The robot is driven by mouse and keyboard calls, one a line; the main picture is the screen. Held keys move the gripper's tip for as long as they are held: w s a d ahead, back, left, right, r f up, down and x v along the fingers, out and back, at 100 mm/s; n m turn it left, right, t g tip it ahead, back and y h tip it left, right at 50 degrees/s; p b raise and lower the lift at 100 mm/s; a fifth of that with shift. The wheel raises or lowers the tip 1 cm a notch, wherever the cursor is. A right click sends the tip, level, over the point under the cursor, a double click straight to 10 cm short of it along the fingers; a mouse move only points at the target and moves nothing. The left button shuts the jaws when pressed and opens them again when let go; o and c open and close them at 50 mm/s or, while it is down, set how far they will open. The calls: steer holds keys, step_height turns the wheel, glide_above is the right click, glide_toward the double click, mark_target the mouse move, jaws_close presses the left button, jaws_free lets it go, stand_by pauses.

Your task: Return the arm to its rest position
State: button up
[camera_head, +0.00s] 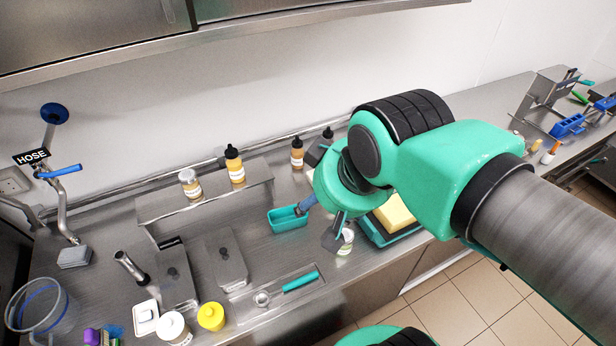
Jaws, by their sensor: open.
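My green and black arm (430,170) reaches in from the right over the steel counter. My gripper (335,232) hangs at the arm's end, partly hidden by the wrist; a grey finger shows low, close to a small white-and-green tub (346,241). No object shows held in it. A small teal tray (288,222) with a blue-grey handled tool (306,205) in it lies just left of the gripper. I cannot tell whether the finger touches the tub.
A teal tray with a yellow block (394,213) lies under the arm. Bottles (235,165) stand along the back ledge. A teal-handled scoop (300,281) lies near the front edge. Yellow (211,316) and white tubs (172,326) are front left. Metal devices and blue items (568,125) stand far right.

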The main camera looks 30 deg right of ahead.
step_height(320, 180, down, 7)
steer(key=b, duration=0.6)
steer(key=shift+b, duration=0.35)
